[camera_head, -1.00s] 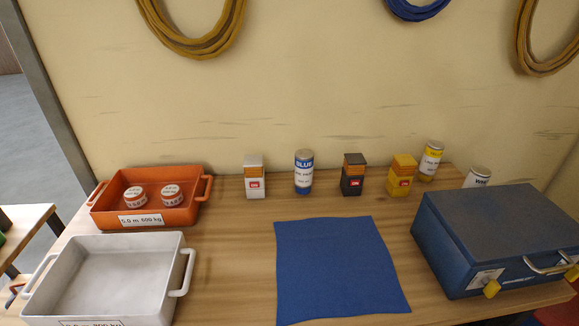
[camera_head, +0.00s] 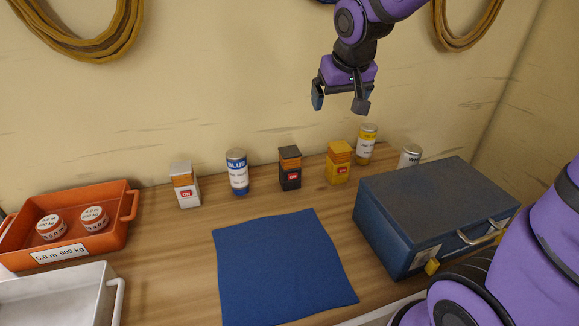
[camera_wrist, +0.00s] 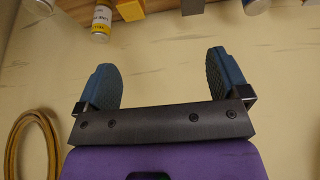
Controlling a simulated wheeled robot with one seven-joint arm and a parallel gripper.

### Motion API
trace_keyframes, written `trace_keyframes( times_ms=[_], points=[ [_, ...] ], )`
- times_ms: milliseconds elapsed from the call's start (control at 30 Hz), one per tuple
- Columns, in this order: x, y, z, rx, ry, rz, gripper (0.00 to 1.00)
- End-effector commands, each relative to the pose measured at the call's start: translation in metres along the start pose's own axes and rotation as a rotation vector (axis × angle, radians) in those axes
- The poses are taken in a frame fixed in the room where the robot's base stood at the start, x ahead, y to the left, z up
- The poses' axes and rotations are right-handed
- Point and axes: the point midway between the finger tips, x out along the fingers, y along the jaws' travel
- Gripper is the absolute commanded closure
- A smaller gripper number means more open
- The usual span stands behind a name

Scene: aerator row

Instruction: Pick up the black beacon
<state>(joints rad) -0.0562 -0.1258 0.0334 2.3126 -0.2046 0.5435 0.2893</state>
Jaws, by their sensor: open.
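The black beacon (camera_head: 290,170) stands upright at the back of the wooden table, with an orange band near its top and a small red label on its front. It stands between a blue-labelled can and a yellow beacon. My gripper (camera_head: 341,100) is open and empty in the air, above and to the right of the black beacon, in front of the wall. In the wrist view my gripper (camera_wrist: 165,80) shows two spread fingers with nothing between them. A dark object at the top edge there may be the black beacon, but it is cut off.
A white beacon (camera_head: 185,185), blue can (camera_head: 237,173), yellow beacon (camera_head: 339,163), yellow can (camera_head: 366,145) and white can (camera_head: 410,156) share the back row. A blue case (camera_head: 425,210) stands right. A blue cloth (camera_head: 280,268) lies in front. Orange (camera_head: 118,245) and white trays (camera_head: 112,305) are left.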

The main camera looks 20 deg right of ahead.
Motion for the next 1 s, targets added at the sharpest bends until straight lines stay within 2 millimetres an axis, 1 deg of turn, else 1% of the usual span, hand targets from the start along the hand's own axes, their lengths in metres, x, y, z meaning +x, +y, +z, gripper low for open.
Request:
trace_keyframes(
  times_ms=[33,167,300,400,533,600,700,867,1000],
  points=[
    [0.016,-0.005,-0.007,-0.003,-0.008,-0.001,0.06],
    [0.053,-0.017,-0.025,-0.006,-0.013,-0.006,0.06],
    [0.095,-0.031,-0.039,-0.009,-0.02,-0.016,0.06],
    [0.126,-0.042,-0.046,-0.01,-0.026,-0.027,0.06],
    [0.161,-0.054,-0.051,-0.01,-0.031,-0.042,0.06],
    [0.176,-0.059,-0.052,-0.011,-0.035,-0.048,0.06],
    [0.191,-0.065,-0.053,-0.009,-0.036,-0.056,0.06],
    [0.204,-0.069,-0.053,-0.011,-0.038,-0.062,0.06],
    [0.222,-0.07,-0.052,-0.009,-0.04,-0.062,0.06]
  ],
)
